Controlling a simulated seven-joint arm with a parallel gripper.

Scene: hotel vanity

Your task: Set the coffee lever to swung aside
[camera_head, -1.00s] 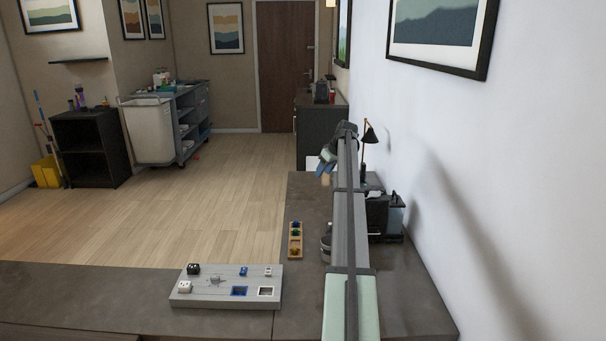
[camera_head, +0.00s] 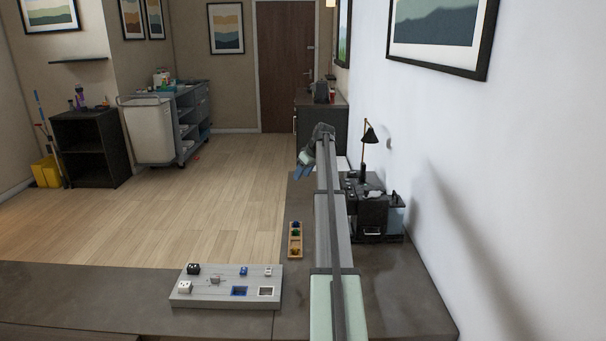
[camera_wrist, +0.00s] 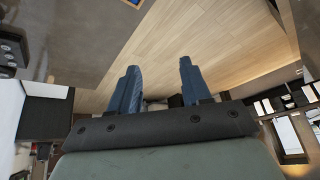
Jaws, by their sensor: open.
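The dark coffee machine (camera_head: 374,208) stands on the counter against the wall, just right of my arm in the head view. Its lever is too small to make out there. My gripper (camera_head: 303,177) hangs over the counter's left edge, farther back than the machine and apart from it. In the wrist view my gripper (camera_wrist: 160,88) shows two blue fingers spread apart with nothing between them. That view looks mostly at the wooden floor.
A black lamp (camera_head: 367,137) stands on the counter behind the machine. A wooden tray (camera_head: 295,252) with small coloured pieces lies left of my arm. A grey board (camera_head: 215,300) with switches and sockets lies on the front counter. Open floor (camera_head: 190,210) lies left.

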